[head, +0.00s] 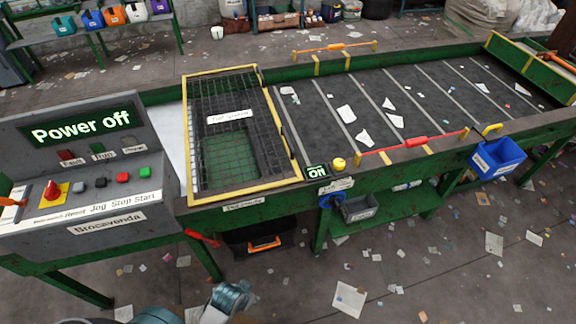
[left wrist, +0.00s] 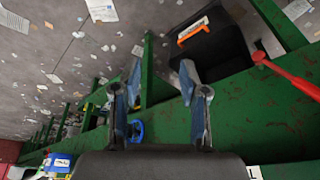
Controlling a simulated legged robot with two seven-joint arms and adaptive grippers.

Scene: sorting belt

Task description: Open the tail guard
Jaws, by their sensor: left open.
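The tail guard (head: 229,117) is a black wire mesh panel in a yellow frame at the left end of the belt, beside the control panel. It appears to lie down over the belt end, with a white label on it. In the left wrist view my left gripper (left wrist: 160,80) is open and empty, its two blue-grey fingers apart in front of the green belt frame (left wrist: 235,115). A red lever (head: 202,238) sticks out below the guard; in the left wrist view (left wrist: 290,75) it lies right of the fingers. My right gripper is not seen.
The control panel (head: 95,125) reads "Power off". Paper scraps litter the floor.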

